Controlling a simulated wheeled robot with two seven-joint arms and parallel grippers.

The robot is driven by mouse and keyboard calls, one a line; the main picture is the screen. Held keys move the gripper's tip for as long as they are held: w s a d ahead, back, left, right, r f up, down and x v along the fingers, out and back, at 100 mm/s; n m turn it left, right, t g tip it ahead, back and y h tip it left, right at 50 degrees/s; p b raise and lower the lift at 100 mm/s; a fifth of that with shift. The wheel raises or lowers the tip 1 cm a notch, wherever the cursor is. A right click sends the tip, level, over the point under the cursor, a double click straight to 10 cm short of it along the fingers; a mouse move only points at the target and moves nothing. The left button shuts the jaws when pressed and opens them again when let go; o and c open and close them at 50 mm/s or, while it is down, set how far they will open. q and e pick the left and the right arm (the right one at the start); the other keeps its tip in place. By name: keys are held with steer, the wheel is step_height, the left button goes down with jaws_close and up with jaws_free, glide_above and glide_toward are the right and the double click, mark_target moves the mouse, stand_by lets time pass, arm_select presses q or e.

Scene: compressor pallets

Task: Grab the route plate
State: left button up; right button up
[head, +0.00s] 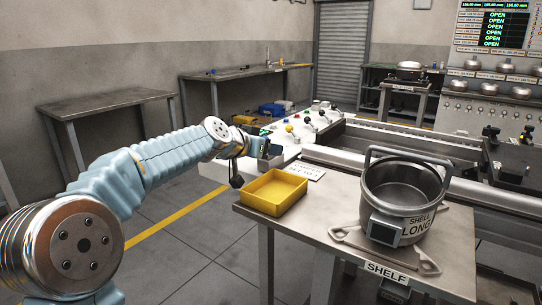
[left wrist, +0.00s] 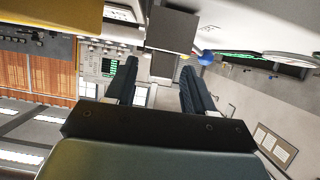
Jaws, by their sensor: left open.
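My left gripper (head: 256,143) is beyond the far left edge of the shelf table, near the yellow tray. In the left wrist view, the left gripper (left wrist: 159,72) has its fingers apart with nothing held between them. A grey square plate-like piece (left wrist: 172,30) shows just beyond the fingertips, apart from them. A small grey piece (head: 271,152) also shows beside the gripper in the head view. I cannot tell for certain whether either is the route plate. My right gripper is not in view.
The yellow tray (head: 273,192) and a white printed card (head: 303,171) lie on the shelf table (head: 300,222). The pot stands on a flat plate with handles (head: 425,258). A counter with coloured knobs (head: 290,128) lies behind. Open floor (head: 180,250) is at left.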

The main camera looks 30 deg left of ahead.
arm_select(q)
steer(key=shift+c, duration=0.4)
jaws_close()
